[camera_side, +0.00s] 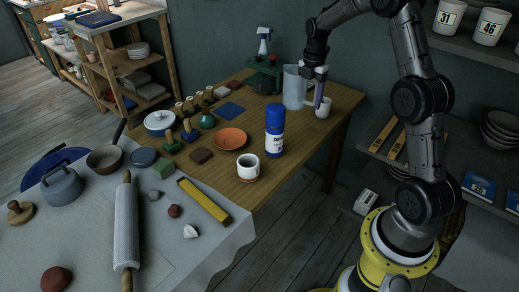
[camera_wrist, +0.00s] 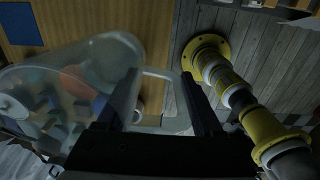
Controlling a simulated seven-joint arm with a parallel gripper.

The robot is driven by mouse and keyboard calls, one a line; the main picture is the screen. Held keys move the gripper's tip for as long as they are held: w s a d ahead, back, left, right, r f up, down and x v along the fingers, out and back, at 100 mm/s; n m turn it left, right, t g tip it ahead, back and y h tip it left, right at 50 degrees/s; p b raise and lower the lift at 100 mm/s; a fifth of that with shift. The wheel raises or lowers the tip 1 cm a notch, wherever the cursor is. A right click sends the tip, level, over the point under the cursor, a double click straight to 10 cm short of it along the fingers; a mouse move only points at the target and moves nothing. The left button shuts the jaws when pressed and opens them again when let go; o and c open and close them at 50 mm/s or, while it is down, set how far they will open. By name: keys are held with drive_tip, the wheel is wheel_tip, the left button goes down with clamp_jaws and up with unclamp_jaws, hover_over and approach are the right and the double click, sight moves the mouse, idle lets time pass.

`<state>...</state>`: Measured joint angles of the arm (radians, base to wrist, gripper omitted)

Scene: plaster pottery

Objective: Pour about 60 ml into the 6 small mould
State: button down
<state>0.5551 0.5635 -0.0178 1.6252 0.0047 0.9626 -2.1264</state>
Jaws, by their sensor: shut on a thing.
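A clear jug (camera_side: 294,88) is upright, at or just above the back right of the wooden table. My gripper (camera_side: 312,74) is at its right side, shut on its handle. The wrist view shows the see-through jug (camera_wrist: 75,85) at left, with its handle between the fingers of my gripper (camera_wrist: 160,80). I cannot tell how much liquid is in it. A small white pot (camera_side: 323,110) stands just right of the jug, partly hidden by my gripper. Another white pot (camera_side: 248,167) with a reddish lower band stands near the front table edge. I can read no 6 on either.
A blue bottle (camera_side: 275,130) and an orange dish (camera_side: 230,138) stand in front of the jug. A green stand with a spray bottle (camera_side: 264,45) is behind it. Numbered white pots (camera_side: 447,17) sit on the right shelf. The right table edge is close to the jug.

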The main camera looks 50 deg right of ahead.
wheel_tip(320, 180, up, 7)
drive_tip(key=shift+r, duration=0.1)
drive_tip(key=w+a+m, duration=1.2)
drive_tip(key=w+a, duration=0.3)
drive_tip(key=a, duration=0.1)
drive_tip(key=w+a+m, duration=0.2)
drive_tip(key=a+m, duration=0.4)
drive_tip(key=a, duration=0.5)
drive_tip(key=w+a+m, duration=0.3)
drive_tip(key=a+m, duration=0.3)
drive_tip(key=a, duration=0.6)
drive_tip(key=f, duration=2.1)
drive_tip(key=shift+s+d+f, duration=0.1)
drive_tip(key=shift+s+d, duration=0.15)
drive_tip(key=shift+d, duration=0.1)
